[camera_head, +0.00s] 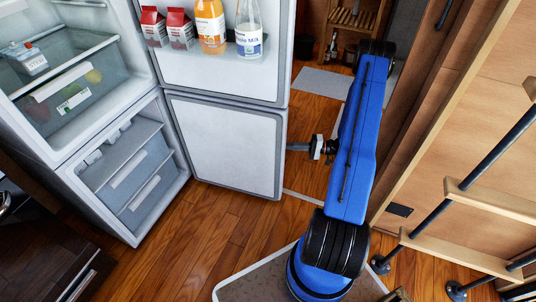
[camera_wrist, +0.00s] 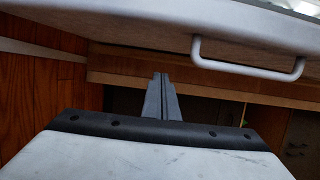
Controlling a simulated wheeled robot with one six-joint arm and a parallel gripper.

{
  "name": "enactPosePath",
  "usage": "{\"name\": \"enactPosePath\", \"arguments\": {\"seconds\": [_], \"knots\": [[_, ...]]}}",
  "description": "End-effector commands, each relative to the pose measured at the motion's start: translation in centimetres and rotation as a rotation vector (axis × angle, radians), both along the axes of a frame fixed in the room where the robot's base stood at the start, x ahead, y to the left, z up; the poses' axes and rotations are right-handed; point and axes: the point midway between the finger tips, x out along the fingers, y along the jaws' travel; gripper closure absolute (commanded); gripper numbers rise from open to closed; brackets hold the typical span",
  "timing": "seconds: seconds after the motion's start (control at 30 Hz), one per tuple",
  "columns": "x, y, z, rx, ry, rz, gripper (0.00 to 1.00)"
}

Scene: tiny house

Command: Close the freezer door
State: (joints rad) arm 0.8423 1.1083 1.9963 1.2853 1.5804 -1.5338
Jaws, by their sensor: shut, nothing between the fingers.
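The freezer door (camera_head: 228,142) is the lower door of the white fridge-freezer. It stands wide open, with its pale inner panel facing the head camera. The freezer compartment (camera_head: 128,165) to its left is exposed and shows drawers. My gripper (camera_head: 292,147) is beside the door's free right edge. The fingertips partly pass out of sight near that edge, and I cannot tell whether they touch it. In the wrist view my gripper (camera_wrist: 161,78) has its fingers together and empty. A pale panel with a white handle (camera_wrist: 250,72) shows above and right of them.
The upper fridge door (camera_head: 225,75) is also open, with bottles (camera_head: 210,25) and red cartons (camera_head: 180,28) on its shelf. Wooden steps with dark rails (camera_head: 480,200) stand at the right. Wooden floor (camera_head: 205,225) is clear in front of the freezer.

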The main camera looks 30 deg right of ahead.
Motion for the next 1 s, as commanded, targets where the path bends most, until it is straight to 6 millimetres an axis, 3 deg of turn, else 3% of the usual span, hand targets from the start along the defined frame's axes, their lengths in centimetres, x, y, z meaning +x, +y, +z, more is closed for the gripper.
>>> {"name": "enactPosePath", "arguments": {"seconds": [0.17, 0.7, 1.0], "knots": [[0.7, 1.0, -0.1, 0.000, -0.004, -0.002, 1.00], [5.5, 8.8, -0.1, 0.000, -0.002, 0.001, 1.00], [2.9, 11.0, -0.1, 0.000, -0.001, -0.002, 1.00]]}}
